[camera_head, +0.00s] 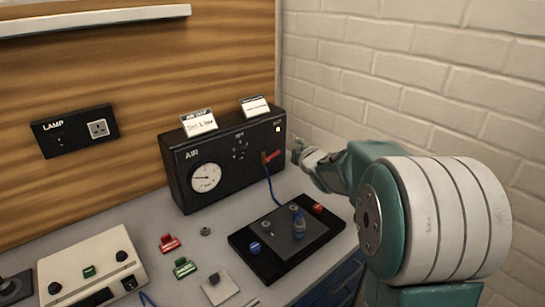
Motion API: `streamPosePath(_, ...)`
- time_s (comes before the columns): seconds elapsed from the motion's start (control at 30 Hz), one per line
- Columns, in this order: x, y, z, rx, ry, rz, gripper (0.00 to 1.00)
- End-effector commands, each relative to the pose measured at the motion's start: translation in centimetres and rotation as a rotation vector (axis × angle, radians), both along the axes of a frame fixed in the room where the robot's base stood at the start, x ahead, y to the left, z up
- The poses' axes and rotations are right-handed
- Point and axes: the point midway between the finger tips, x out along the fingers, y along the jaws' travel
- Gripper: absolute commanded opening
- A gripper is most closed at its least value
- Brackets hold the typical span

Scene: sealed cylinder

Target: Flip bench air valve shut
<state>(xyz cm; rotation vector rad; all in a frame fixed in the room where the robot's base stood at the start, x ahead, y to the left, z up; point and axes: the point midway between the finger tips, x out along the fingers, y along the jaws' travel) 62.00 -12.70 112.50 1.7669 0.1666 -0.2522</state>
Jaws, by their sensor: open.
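The black box labelled AIR (222,155) stands at the back of the bench against the wooden wall. It has a round white gauge (205,177) at its left and a red lever handle (271,156) on its right side, which I take as the air valve. The lever slants slightly up to the right. My gripper (302,154) is open, just right of the box and the red lever, seemingly apart from the lever. Its fingers are small and partly hidden by my arm.
A cream control box (90,268) stands front left. A brick wall (440,75) bounds the right.

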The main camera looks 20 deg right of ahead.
Motion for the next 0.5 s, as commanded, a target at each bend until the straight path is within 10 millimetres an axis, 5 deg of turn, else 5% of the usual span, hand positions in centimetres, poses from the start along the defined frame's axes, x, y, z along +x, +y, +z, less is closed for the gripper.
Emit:
streamPosePath(0.2,3.9,-1.3,-3.8,-0.176,-0.103,0.175,0.56)
streamPosePath(0.5,6.1,-2.3,-9.6,-0.366,-0.273,0.401,0.56)
